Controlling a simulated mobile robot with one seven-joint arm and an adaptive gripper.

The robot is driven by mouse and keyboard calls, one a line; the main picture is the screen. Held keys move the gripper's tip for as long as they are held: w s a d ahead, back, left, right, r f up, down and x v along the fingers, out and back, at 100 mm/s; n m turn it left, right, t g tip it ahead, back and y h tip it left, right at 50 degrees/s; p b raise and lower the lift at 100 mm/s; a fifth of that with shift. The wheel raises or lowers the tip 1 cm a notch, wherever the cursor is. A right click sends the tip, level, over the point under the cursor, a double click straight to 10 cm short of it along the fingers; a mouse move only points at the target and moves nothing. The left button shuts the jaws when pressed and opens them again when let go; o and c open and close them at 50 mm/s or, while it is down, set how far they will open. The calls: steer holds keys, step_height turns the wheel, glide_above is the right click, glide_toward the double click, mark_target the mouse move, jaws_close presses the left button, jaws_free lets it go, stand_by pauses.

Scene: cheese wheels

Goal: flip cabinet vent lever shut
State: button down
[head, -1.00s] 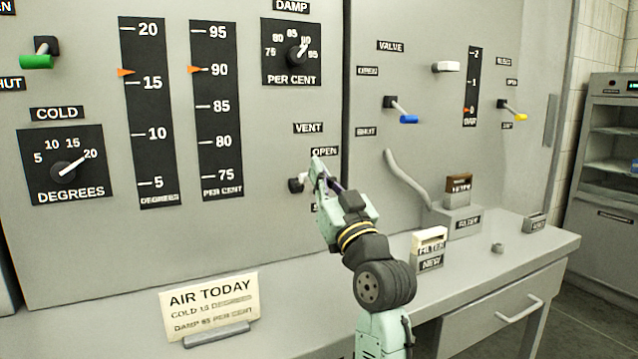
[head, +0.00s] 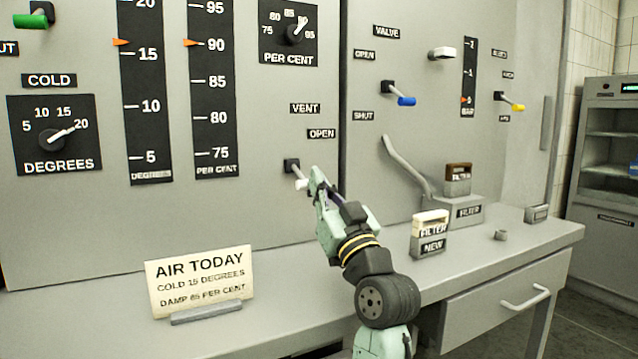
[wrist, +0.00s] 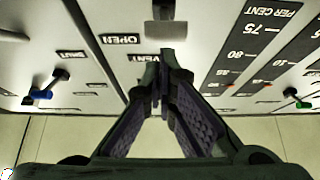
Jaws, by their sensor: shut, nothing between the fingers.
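The vent lever (head: 300,184) has a dark pivot and a pale handle, on the grey cabinet panel below the VENT label (head: 305,108) and the OPEN label (head: 321,133). Its handle points downward and slightly right in the head view. My gripper (head: 313,176) is shut and empty, its fingertips just right of the handle; I cannot tell whether they touch it. The label below the lever is hidden by my gripper. In the wrist view my fingertips (wrist: 160,62) come together below a dark fitting at the top edge, with the panel upside down.
A blue-tipped valve lever (head: 406,101), a white-tipped lever (head: 442,53) and a curved pipe (head: 405,168) stand out right of my gripper. On the counter are an AIR TODAY card (head: 202,281) and filter boxes (head: 430,233).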

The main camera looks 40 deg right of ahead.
steer(key=s+a+f, duration=0.1)
steer(key=s, duration=0.6)
steer(key=s+a+f, duration=0.1)
steer(key=s+a, duration=0.1)
steer(key=s, duration=0.6)
steer(key=shift+s+a+f, duration=0.15)
steer(key=shift+a, duration=0.15)
